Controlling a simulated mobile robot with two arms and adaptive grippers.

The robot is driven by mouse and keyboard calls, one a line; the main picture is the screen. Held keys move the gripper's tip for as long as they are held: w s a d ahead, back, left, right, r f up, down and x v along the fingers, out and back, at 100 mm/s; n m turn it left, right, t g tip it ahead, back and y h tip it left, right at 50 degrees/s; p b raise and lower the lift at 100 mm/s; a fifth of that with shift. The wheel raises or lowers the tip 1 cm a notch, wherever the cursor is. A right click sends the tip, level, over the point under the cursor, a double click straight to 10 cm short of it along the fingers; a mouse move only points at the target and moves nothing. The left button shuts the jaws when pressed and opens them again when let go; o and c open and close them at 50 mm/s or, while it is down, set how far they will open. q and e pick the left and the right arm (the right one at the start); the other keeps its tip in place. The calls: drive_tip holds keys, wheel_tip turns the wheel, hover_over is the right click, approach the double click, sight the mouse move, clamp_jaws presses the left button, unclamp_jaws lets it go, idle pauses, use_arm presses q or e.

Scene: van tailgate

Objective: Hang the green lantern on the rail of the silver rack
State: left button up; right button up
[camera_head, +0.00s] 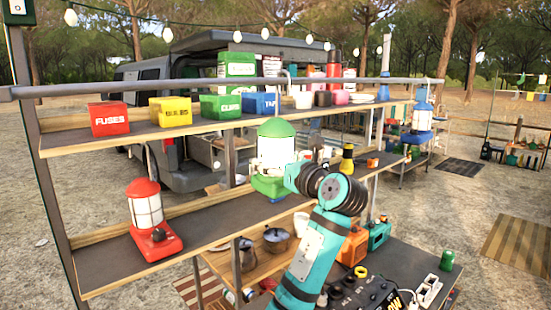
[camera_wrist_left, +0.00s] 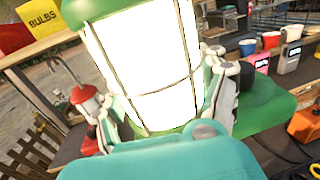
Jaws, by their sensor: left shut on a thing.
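The green lantern (camera_head: 275,150), with a green cap, pale glowing glass and green base, is upright in the middle of the head view. My left gripper (camera_head: 290,180) is shut on it from the front right. In the left wrist view the lantern (camera_wrist_left: 150,65) fills the middle, with gripper fingers (camera_wrist_left: 165,100) on both sides of its glass. The silver rack's rail (camera_head: 180,88) is a grey bar running across above the upper shelf, higher than the lantern in the picture. I cannot tell whether the lantern's base touches the lower shelf (camera_head: 215,225). My right gripper is not in view.
A red lantern (camera_head: 147,208) stands on the lower shelf at left. Red, yellow, green and blue boxes (camera_head: 221,106) line the upper shelf (camera_head: 75,142). A blue lantern (camera_head: 420,118) is at the right. Pots (camera_head: 276,239) and a dark power unit (camera_head: 365,293) sit lower down.

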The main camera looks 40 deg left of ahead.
use_arm(q)
drive_tip(key=shift+f, duration=0.1)
idle(0.3)
drive_tip(key=o, duration=1.8)
drive_tip(key=shift+s+d, duration=0.1)
drive_tip(key=shift+c, duration=0.2)
drive_tip(key=shift+f, duration=0.15)
drive_tip(key=v, duration=1.2)
